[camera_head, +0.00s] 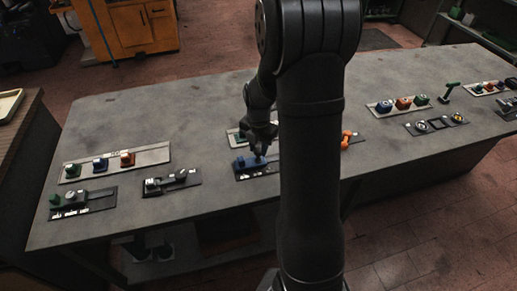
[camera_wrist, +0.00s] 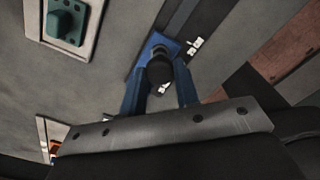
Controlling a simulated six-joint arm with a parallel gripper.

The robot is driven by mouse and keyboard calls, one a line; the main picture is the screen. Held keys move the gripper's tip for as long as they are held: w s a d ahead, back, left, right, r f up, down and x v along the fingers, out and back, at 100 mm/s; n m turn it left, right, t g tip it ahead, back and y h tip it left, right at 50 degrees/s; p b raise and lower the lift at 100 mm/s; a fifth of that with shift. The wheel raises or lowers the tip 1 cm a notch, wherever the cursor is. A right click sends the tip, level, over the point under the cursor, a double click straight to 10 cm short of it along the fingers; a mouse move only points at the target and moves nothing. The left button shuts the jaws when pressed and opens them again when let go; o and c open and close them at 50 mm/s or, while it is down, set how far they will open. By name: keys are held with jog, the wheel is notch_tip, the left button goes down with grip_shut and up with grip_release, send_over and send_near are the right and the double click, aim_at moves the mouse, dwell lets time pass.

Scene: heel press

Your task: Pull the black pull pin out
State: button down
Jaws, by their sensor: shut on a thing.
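The black pull pin (camera_wrist: 160,70) shows its round dark head in the wrist view, between the two blue fingers of my gripper (camera_wrist: 160,88). The gripper is shut on it. Behind the head is a blue block (camera_wrist: 158,42) on a dark plate. In the head view my gripper (camera_head: 260,153) points down at the blue block (camera_head: 243,163) near the table's middle. The pin is too small to make out there. The fingers and head hide the pin's shaft, so I cannot tell how deep it sits in the block.
A teal knob on a pale plate (camera_wrist: 64,22) is close by on the left in the wrist view. An orange part (camera_head: 346,137) stands right of my arm. Other plates with knobs and switches lie left (camera_head: 118,160) and right (camera_head: 398,105).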

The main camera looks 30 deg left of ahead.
aim_at(258, 150)
jog(key=shift+r, duration=0.55)
jog(key=c, duration=1.1)
grip_release()
notch_tip(258, 150, up, 17)
jog(key=shift+r, duration=0.2)
jog(key=shift+f, duration=0.15)
notch_tip(258, 150, down, 18)
jog(key=shift+f, duration=0.1)
